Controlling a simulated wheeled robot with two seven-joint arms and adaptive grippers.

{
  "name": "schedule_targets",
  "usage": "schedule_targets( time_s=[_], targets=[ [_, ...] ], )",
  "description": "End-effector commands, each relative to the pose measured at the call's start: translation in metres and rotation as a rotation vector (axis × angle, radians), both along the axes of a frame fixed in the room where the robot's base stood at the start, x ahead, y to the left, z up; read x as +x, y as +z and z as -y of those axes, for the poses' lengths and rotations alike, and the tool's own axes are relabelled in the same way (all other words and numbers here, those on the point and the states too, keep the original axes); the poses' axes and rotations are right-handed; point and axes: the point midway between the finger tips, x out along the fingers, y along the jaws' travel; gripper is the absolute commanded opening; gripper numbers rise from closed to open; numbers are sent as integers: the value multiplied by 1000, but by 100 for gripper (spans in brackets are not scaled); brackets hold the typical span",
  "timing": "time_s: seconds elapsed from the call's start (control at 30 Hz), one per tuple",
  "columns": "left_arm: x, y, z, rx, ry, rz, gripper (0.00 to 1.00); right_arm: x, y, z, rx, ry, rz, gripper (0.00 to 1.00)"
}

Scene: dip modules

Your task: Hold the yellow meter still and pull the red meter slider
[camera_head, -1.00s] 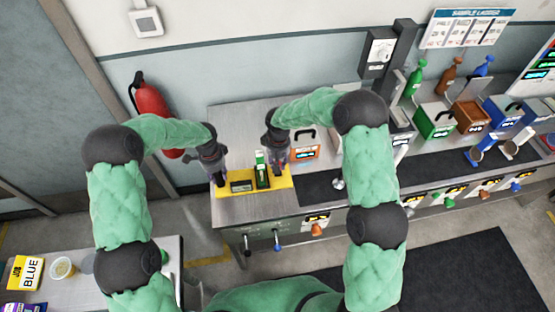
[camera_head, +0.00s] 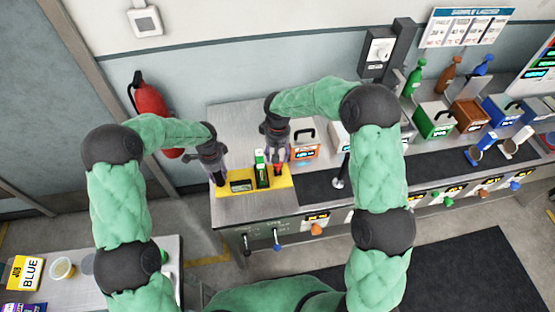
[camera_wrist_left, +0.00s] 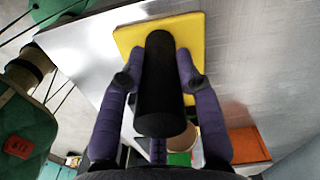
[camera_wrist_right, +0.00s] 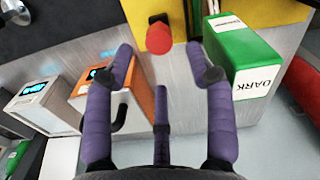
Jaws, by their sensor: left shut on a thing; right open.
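The yellow meter (camera_head: 283,184) is a flat yellow plate at the left end of the bench. The red slider knob (camera_wrist_right: 158,40) stands at the meter's right end. My right gripper (camera_head: 280,163) is open above it. In the right wrist view the knob lies ahead of the parted fingertips, and the green box marked DARK (camera_wrist_right: 243,65) is close beside the right finger.
An orange-fronted box (camera_head: 304,147) with a black handle stands just right of my right gripper. A metal post (camera_head: 340,178) rises farther right. Coloured boxes and bottles line the bench at the right. A fire extinguisher (camera_head: 147,100) hangs at the left wall.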

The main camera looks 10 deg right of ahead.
Motion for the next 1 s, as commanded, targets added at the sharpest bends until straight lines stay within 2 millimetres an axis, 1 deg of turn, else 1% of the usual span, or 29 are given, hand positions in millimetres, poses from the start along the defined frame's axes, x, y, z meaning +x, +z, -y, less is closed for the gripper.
schedule_targets(
  time_s=[0.03,0.2,0.3,0.4,0.53,0.83,0.93,1.0],
  targets=[
    [0,0,0,1,0,-1,5,1,12,-1,1,1,5,55],
    [0,0,0,1,0,-1,5,0,41,0,1,0,3,55],
    [0,0,0,1,0,-1,5,0,52,-1,0,1,1,55],
    [0,0,-1,1,0,-1,5,0,59,-1,1,1,0,55],
    [0,0,-1,1,0,-1,5,0,62,-1,1,1,-1,55],
    [0,0,-1,1,0,-1,5,0,63,-1,1,-5,-1,55],
    [0,0,-1,1,0,-1,5,0,62,-1,1,-43,0,55],
    [0,0,-1,1,0,-1,5,-1,62,-1,1,-100,-1,55]
  ],
)
